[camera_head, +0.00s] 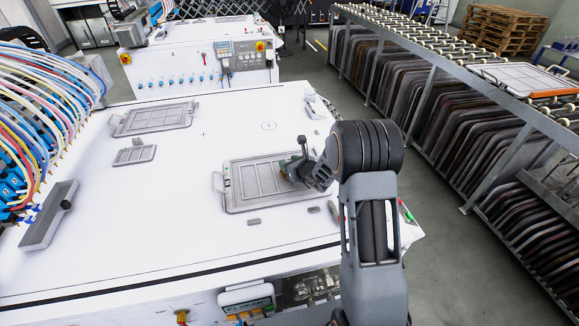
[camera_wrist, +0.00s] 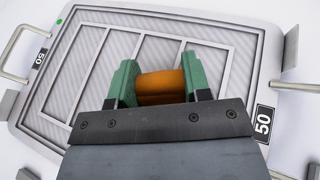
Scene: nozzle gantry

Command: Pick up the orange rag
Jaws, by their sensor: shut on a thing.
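The orange rag (camera_wrist: 162,86) shows in the wrist view as a rounded orange bundle between the two green fingers of my gripper (camera_wrist: 158,82). The fingers press on it from both sides. Part of the rag is hidden behind the gripper's dark plate. In the head view my gripper (camera_head: 301,168) is over the right part of a framed grey plate, and the rag cannot be made out there. Whether the rag touches the plate below is hard to tell.
The framed plate (camera_head: 240,199) with wire handles lies on the white table (camera_head: 200,240). Smaller frames (camera_head: 134,155) lie at the back left. A grey bar-shaped block (camera_head: 48,216) and coloured hoses (camera_head: 50,95) are at the left. A roller rack (camera_head: 440,75) stands right.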

